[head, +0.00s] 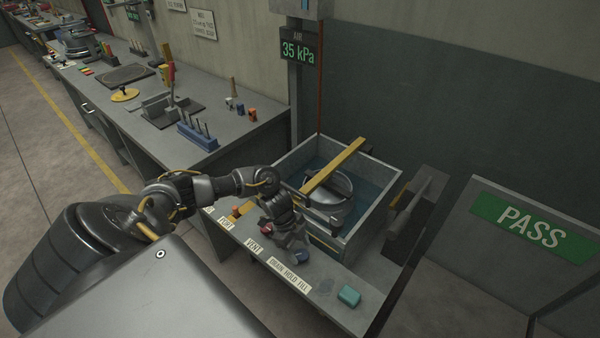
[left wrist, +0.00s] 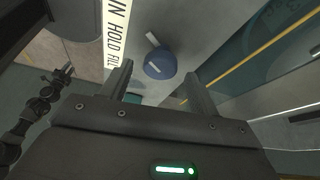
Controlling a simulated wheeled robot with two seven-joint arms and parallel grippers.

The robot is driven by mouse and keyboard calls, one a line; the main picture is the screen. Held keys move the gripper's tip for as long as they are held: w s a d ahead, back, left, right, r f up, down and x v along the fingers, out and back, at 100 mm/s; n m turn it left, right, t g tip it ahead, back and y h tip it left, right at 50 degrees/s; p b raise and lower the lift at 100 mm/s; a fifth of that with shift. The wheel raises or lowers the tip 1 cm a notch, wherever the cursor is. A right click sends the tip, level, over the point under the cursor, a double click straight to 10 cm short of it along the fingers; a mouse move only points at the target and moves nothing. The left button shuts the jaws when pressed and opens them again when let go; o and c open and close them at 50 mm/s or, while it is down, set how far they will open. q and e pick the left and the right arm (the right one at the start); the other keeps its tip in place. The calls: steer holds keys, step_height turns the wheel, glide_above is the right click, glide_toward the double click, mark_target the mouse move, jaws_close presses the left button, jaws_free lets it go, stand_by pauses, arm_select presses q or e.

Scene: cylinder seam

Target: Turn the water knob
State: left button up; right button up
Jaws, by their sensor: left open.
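The blue knob (head: 302,257) sits on the grey front ledge, beside the "DRAIN HOLD FILL" label (head: 289,274). In the left wrist view the round blue knob (left wrist: 159,66) carries a pale pointer mark and appears between my fingertips. My left gripper (head: 291,240) is open and empty, just above and behind the knob in the head view. Its two fingers (left wrist: 157,78) also show in the left wrist view, apart and with no clear contact on the knob. A dark arm, seemingly my right one, shows at the left of the wrist view with its small gripper (left wrist: 62,78); its jaws are unclear.
A red knob (head: 266,229) sits near the "VENT" label (head: 254,246). A teal block (head: 349,296) lies at the ledge's right end. Behind stands a water tank (head: 381,184) with a yellow bar (head: 343,160) across it. The display (head: 298,50) reads 35 kPa.

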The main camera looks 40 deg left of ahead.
arm_select(q)
steer(key=v, duration=0.9)
steer(key=shift+r+b, duration=0.25)
steer(key=shift+b, duration=0.15)
steer(key=shift+a, duration=0.1)
